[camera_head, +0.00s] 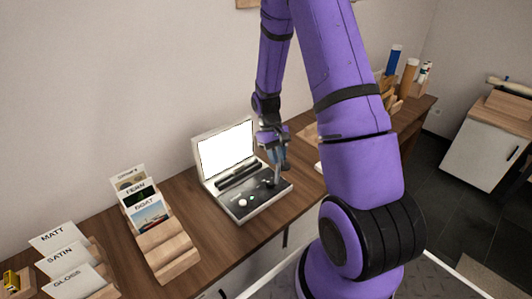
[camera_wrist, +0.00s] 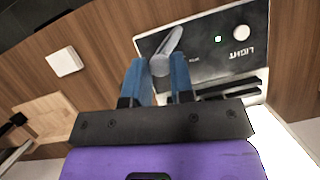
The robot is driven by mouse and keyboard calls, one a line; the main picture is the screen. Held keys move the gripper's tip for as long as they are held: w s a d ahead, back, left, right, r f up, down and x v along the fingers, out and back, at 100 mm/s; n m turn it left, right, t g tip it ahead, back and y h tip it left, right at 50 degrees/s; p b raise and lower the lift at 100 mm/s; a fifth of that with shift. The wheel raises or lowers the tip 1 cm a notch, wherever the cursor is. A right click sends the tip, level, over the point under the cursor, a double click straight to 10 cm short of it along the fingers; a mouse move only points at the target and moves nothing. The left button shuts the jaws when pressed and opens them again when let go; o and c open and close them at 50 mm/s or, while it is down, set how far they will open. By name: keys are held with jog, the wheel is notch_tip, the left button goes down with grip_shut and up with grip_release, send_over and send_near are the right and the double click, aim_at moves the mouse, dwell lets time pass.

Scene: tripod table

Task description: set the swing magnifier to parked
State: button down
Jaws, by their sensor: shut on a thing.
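A light box (camera_head: 205,160) with a bright lit panel in its raised lid stands on the wooden counter. Its dark control plate (camera_wrist: 203,40) carries a white round button (camera_wrist: 241,32), a small green light and the word LIGHT. A grey lever-like part (camera_wrist: 171,42) rises from this plate and appears to be the swing magnifier's arm or handle. My gripper (camera_head: 277,160) is over the right part of the box. In the wrist view its blue fingers (camera_wrist: 161,72) are shut on the grey part. The part's position label is too small to read, and the fingers hide its lower end.
A wooden holder (camera_head: 167,248) with cards stands left of the box, and more label cards (camera_head: 66,257) stand at the far left. A small white square (camera_wrist: 64,61) lies on the counter beside the box. Bottles (camera_head: 408,75) stand at the back right. Bare counter lies in front of the box.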

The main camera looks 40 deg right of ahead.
jog(key=s+d+n+t+h, duration=0.1)
jog(key=s+d+n+h, duration=0.2)
jog(key=s+d+n, duration=0.3)
jog(key=shift+d+n+t+h, duration=0.3)
jog(key=shift+d+n+h, duration=0.1)
jog(key=shift+d+n, duration=2.45)
jog(key=shift+d+m, duration=0.35)
jog(key=shift+d, duration=0.05)
jog(key=c, duration=1)
grip_release()
jog(key=shift+r, duration=0.15)
jog(key=v, duration=1)
jog(key=shift+a+r, duration=0.15)
jog(key=shift+r, duration=0.05)
